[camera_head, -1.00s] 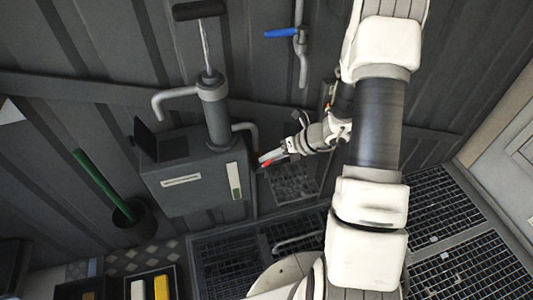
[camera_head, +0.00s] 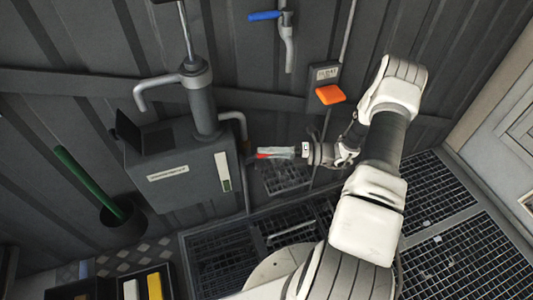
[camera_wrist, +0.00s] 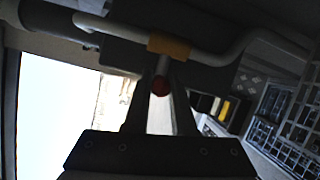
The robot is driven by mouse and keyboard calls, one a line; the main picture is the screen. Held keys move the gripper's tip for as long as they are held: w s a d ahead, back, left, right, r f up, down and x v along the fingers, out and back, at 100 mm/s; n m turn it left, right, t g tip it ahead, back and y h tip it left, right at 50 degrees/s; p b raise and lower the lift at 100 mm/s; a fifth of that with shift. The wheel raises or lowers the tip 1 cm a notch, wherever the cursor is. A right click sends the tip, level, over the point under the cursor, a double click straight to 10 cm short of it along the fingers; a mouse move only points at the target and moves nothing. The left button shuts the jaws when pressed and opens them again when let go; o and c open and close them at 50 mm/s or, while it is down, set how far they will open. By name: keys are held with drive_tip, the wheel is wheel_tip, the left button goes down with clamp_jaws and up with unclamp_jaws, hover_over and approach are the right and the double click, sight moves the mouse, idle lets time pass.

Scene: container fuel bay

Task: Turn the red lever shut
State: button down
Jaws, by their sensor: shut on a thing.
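The red lever (camera_head: 263,156) shows as a small red piece just right of the grey tank, level with the lower part of its face. My gripper (camera_head: 278,153) points left at it, with its fingers shut on it; they hide much of it. In the wrist view, the lever's round red end (camera_wrist: 160,87) sits between my two fingers. Beyond it, a pale pipe with a yellow-orange band (camera_wrist: 168,46) crosses the view. How far the lever has turned cannot be told.
The grey tank (camera_head: 180,185) with its hand pump (camera_head: 203,100) stands left of my gripper. A blue lever (camera_head: 264,15) is on a wall pipe above. An orange flap (camera_head: 330,94) is on a wall box to the upper right. Floor grating (camera_head: 475,275) lies below.

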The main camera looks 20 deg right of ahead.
drive_tip(key=shift+f+y+b, duration=0.3)
drive_tip(key=shift+f+y, duration=0.05)
drive_tip(key=shift+y, duration=0.05)
drive_tip(key=shift+t, duration=0.3)
drive_tip(key=c, duration=1)
unclamp_jaws()
drive_tip(key=shift+a, duration=0.1)
drive_tip(key=p+v, duration=0.1)
drive_tip(key=v, duration=1.6)
drive_tip(key=shift+d+f+p, duration=0.15)
drive_tip(key=shift+d+p, duration=0.05)
drive_tip(key=shift+p, duration=0.15)
